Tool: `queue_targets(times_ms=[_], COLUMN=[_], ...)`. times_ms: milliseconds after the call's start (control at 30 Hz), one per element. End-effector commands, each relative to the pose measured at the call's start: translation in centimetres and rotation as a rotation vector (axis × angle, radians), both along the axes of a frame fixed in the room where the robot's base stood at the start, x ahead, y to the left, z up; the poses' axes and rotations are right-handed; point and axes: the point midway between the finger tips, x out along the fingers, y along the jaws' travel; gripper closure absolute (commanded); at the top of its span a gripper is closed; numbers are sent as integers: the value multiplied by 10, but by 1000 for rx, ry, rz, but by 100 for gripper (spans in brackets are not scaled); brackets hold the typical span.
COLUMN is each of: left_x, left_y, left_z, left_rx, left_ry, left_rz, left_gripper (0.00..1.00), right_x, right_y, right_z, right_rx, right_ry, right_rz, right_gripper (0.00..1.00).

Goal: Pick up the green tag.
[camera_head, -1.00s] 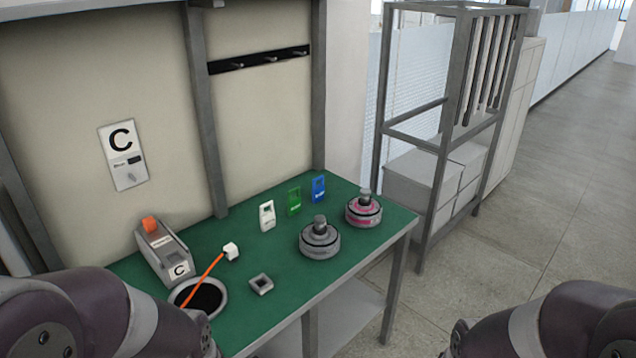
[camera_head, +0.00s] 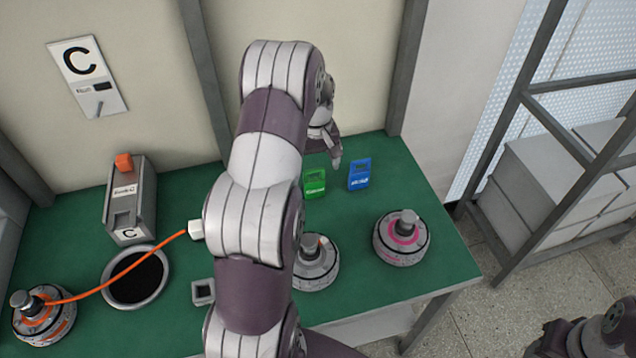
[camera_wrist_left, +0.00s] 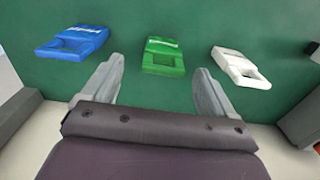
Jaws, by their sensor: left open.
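The green tag (camera_head: 314,190) is at the back of the green table, left of the blue tag (camera_head: 360,176) in the head view. In the left wrist view the green tag (camera_wrist_left: 165,46) lies ahead of the fingertips, roughly centred between them and apart from them. The blue tag (camera_wrist_left: 74,42) is on its left and the white tag (camera_wrist_left: 240,67) on its right. My left gripper (camera_head: 336,160) is open and empty, close behind the green tag in the head view. The white tag is hidden behind my arm in the head view. My right gripper does not show.
A grey hub motor (camera_head: 318,265) and a pink-marked one (camera_head: 402,240) stand nearer the front of the table (camera_head: 360,285). An orange-marked motor (camera_head: 45,318) with an orange cable, a black-centred ring (camera_head: 137,278) and a grey dispenser (camera_head: 132,200) are at left. The wall rises behind.

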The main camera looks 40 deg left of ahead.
Motion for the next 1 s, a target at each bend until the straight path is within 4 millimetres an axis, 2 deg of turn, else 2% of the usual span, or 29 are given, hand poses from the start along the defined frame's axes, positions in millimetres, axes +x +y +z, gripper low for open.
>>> queue_targets(times_ms=[167,400,667,700,867,1000], left_x=[1,2,3,3,3,3], left_y=[0,2,2,2,2,2], left_z=[-21,-63,-70,-70,-70,-70], left_rx=[1,1,2,2,2,2], left_ry=[-1,-1,-4,-4,-4,-4], left_rz=[-2,-3,-4,-4,-4,-4], left_gripper=[13,13,13,19,71,72], right_x=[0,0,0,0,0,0], right_y=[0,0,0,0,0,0], right_z=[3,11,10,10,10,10], right_rx=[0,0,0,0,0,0], right_ry=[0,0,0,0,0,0], right_rz=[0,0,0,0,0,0], right_gripper=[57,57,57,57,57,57])
